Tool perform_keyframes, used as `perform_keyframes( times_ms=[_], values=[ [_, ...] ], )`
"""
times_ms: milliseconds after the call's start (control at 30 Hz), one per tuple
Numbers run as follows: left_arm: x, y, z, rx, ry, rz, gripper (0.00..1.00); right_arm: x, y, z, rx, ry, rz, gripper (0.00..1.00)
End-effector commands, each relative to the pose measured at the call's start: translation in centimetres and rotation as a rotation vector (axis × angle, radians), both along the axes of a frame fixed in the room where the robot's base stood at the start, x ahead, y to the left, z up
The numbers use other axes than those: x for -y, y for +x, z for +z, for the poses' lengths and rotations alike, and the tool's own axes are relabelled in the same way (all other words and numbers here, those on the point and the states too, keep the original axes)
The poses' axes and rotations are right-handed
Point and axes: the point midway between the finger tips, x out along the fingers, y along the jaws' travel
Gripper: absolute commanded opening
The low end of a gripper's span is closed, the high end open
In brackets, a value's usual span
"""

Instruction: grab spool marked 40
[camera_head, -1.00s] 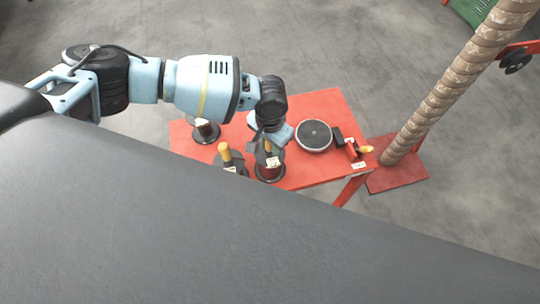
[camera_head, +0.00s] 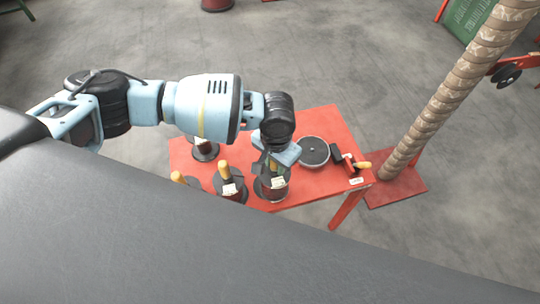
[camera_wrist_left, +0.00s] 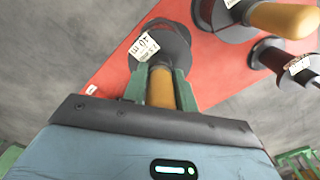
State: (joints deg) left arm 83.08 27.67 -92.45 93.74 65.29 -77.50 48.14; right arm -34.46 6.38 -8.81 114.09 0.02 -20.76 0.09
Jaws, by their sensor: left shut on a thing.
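A dark spool (camera_head: 270,192) with a yellow wooden handle and a white tag stands near the front edge of the red table. In the left wrist view the spool (camera_wrist_left: 172,40) carries a tag (camera_wrist_left: 144,47) that seems to read 40 m, seen upside down. My left gripper (camera_head: 272,165) is above this spool. In the left wrist view its green fingers (camera_wrist_left: 161,82) are shut on the yellow handle (camera_wrist_left: 161,90). In the head view my wrist hides most of the handle. My right gripper is in neither view.
Other handled spools stand beside it on the red table (camera_head: 325,122): one (camera_head: 231,188) close at left, one (camera_head: 204,149) behind. A brown wrapped column (camera_head: 440,105) rises beyond.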

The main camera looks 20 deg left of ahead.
Motion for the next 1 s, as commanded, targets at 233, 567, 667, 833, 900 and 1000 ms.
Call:
perform_keyframes(
  times_ms=[233, 567, 667, 833, 900, 1000],
  values=[
    [4.0, -3.3, 0.7, 0.001, -0.007, -0.008, 0.00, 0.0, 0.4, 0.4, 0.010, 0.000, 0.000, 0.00],
    [8.5, -7.2, 1.2, 0.001, -0.005, -0.004, 0.00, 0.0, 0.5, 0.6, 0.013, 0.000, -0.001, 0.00],
    [9.2, -7.8, 1.3, 0.001, -0.005, -0.002, 0.00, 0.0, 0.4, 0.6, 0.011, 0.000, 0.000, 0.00],
    [9.6, -8.2, 1.3, 0.003, -0.003, 0.000, 0.00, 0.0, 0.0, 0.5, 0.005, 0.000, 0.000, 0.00],
    [9.7, -8.3, 1.4, 0.003, -0.003, 0.000, 0.00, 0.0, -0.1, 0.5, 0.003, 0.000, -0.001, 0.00],
    [9.7, -8.3, 1.4, 0.003, -0.003, 0.001, 0.00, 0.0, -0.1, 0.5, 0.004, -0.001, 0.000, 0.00]
  ],
)
